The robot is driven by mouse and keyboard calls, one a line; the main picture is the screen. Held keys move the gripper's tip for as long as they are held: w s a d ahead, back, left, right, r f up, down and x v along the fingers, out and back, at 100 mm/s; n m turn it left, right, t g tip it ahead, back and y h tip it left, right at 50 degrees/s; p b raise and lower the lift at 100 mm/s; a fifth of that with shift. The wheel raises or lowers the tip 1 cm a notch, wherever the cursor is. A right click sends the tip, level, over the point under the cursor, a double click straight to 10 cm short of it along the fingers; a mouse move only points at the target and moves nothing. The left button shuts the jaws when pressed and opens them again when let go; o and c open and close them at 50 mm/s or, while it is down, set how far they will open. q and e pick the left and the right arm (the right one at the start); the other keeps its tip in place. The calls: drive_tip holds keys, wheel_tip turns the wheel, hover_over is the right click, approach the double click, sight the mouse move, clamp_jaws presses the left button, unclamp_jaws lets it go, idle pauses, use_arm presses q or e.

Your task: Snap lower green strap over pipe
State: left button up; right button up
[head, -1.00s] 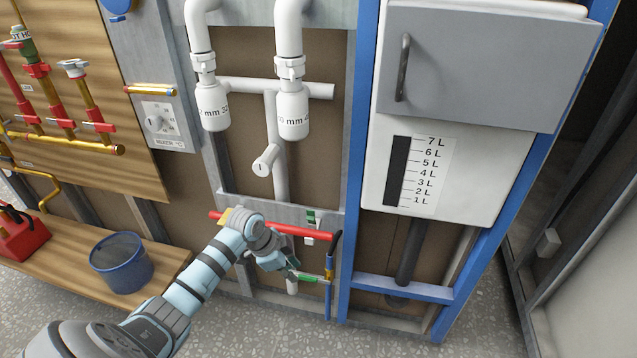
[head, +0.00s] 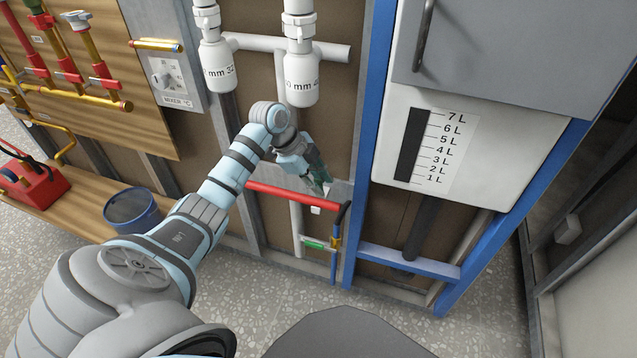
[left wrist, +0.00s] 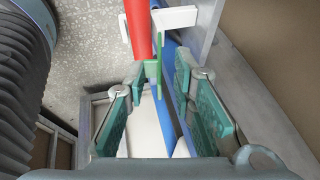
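The lower green strap (head: 315,244) shows in the head view on a short horizontal piece low on the wall frame, left of a thin blue pipe (head: 333,268). Above it a red pipe (head: 290,196) runs across to a black elbow (head: 343,216). My left gripper (head: 321,181) is above the red pipe's right part, well above the lower strap, and hides the upper strap. In the left wrist view my left gripper (left wrist: 160,82) is open, with a green strap (left wrist: 153,72) beside a white clip (left wrist: 176,18) showing between its fingers. I see no contact. My right gripper is out of view.
White drain pipes (head: 300,75) hang above the gripper. A blue frame post (head: 372,150) and a white tank (head: 470,150) stand to the right. A blue bucket (head: 132,210) and red toolbox (head: 35,185) sit on the wooden bench at left.

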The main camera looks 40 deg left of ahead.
use_arm(q)
drive_tip(key=shift+s+r, duration=0.1)
clamp_jaws()
drive_tip(key=shift+s, duration=0.1)
